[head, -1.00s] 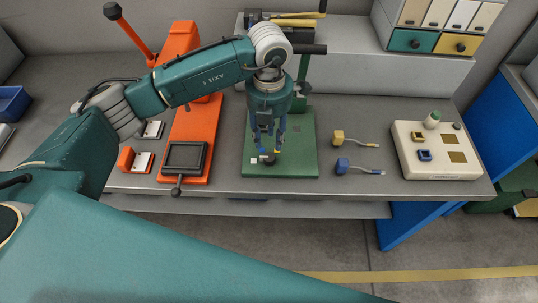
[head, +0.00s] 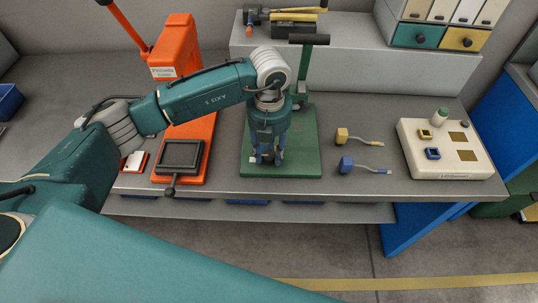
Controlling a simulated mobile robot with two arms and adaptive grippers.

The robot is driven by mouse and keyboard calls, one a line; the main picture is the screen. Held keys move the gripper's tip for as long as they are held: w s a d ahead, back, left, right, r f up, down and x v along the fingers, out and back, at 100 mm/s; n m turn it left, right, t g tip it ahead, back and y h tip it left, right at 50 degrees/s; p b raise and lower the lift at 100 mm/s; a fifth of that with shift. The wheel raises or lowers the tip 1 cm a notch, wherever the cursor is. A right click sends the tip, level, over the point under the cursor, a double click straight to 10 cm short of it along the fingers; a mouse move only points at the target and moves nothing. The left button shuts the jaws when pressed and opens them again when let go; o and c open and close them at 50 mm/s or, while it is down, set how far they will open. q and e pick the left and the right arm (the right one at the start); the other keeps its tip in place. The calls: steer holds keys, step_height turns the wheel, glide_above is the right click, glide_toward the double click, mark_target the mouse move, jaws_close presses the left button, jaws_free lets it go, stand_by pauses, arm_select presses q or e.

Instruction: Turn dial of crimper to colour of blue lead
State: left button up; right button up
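The green crimper has a flat base plate (head: 306,163) and a column with a black T-handle (head: 309,39). My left gripper (head: 266,161) points down over the front of this plate, where the dial is. The gripper hides the dial, so its setting and whether the fingers hold it cannot be told. The blue lead (head: 346,163) lies on the bench right of the plate, with its cable running right. The yellow lead (head: 342,136) lies just behind it. My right gripper is not in view.
An orange press (head: 196,132) with a dark square pad (head: 180,156) stands left of the crimper. A cream box (head: 416,156) with blue and yellow sockets stands at the right. A grey raised shelf (head: 400,75) with drawers is behind. The bench around the leads is clear.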

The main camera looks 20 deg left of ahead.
arm_select(q)
steer(key=shift+c, duration=0.5)
steer(key=c, duration=0.5)
steer(key=shift+o, duration=0.2)
steer(key=shift+w+f+m+b, duration=0.1)
steer(key=shift+f+m+b, duration=0.1)
steer(key=shift+m+b, duration=0.9)
steer(key=shift+r+m+b, duration=0.1)
steer(key=shift+m+b, duration=0.2)
steer(key=shift+r, duration=0.15)
steer(key=shift+c, duration=0.2)
steer(key=shift+m, duration=0.3)
